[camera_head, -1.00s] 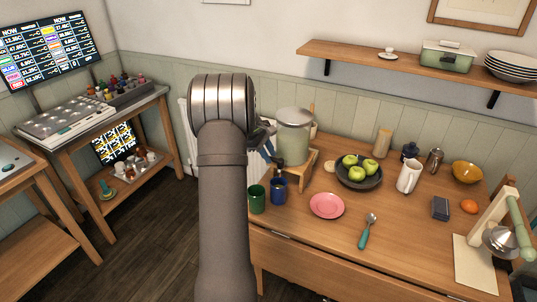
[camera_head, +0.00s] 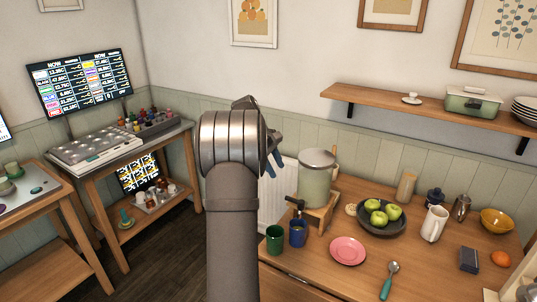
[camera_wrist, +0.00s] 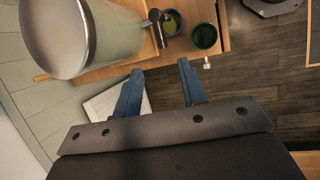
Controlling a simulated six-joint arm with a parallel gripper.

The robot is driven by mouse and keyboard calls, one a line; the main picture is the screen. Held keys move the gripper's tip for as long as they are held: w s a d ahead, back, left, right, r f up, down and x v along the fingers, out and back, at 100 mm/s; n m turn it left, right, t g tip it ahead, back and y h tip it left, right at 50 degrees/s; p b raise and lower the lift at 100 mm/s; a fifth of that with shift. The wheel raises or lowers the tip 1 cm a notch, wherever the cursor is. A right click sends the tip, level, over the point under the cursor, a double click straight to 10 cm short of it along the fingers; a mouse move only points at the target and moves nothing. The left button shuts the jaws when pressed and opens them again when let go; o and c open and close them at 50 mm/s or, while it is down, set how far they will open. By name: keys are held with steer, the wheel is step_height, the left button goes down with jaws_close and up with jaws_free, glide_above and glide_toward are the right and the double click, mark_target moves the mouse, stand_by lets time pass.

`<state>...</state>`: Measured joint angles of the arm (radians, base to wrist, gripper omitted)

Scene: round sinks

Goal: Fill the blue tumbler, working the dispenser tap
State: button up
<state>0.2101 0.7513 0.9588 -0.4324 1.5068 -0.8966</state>
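The blue tumbler (camera_head: 298,234) stands upright at the table's left edge, below the dispenser tap (camera_head: 296,204). The drinks dispenser (camera_head: 314,182) is a pale tank with a grey lid on a wooden stand. In the wrist view, the tap (camera_wrist: 157,18) shows close beside the blue tumbler (camera_wrist: 173,22), whose inside looks yellowish; I cannot tell if it holds liquid. My gripper (camera_wrist: 158,72) is open and empty, its blue fingers apart, short of the tap and tumbler in that view. In the head view, my wrist hides most of it.
A green tumbler (camera_head: 274,240) stands just left of the blue one. A pink plate (camera_head: 348,250), a spoon (camera_head: 390,280) and a dark bowl of green apples (camera_head: 381,229) lie to the right. A white panel (camera_head: 277,196) stands behind the table's left end.

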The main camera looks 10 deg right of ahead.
mark_target(291, 198)
steer(key=v, duration=0.5)
steer(key=shift+r, duration=0.1)
steer(key=shift+s, duration=0.15)
stand_by(1.2)
steer(key=x, duration=1.7)
steer(key=shift+d+f, duration=0.1)
steer(key=shift+f, duration=0.15)
jaws_close()
